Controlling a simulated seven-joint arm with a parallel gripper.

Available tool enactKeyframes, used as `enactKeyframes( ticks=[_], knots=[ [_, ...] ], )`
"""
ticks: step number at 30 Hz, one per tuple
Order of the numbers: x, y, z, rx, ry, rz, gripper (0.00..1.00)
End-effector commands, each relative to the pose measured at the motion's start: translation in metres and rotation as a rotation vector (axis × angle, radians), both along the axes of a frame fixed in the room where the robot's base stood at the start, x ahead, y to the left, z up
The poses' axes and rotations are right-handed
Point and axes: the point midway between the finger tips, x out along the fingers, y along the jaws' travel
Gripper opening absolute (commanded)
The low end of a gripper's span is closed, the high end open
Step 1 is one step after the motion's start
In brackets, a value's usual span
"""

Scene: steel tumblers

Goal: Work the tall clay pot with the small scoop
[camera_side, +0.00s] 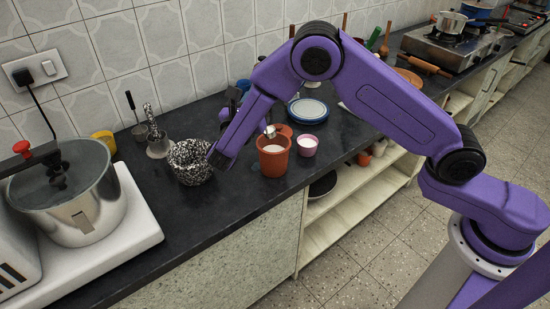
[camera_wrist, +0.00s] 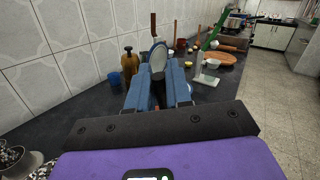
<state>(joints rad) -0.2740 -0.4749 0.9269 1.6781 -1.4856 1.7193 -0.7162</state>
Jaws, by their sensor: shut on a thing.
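The tall clay pot (camera_side: 273,160) is a reddish-orange tumbler standing upright on the dark counter, with pale contents at its mouth. A small pale metallic piece, seemingly the small scoop (camera_side: 270,131), shows at the pot's far rim; I cannot tell whether it touches the rim. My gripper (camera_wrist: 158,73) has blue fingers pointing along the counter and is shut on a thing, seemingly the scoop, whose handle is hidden. In the side view my forearm hides most of the gripper, just left of the pot.
A pink cup (camera_side: 307,146) with white contents stands close right of the pot. A speckled black-and-white pot (camera_side: 190,163) is to the left. A blue-rimmed plate (camera_side: 308,110) lies behind. The counter's front edge is close to the clay pot.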

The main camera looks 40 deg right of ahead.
Motion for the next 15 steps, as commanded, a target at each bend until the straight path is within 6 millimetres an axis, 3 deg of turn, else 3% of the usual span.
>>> enactKeyframes(
  ticks=[15],
  knots=[
    [0.000, 0.000, 0.034, 0.000, -0.001, 0.000, 0.00]
  ],
)
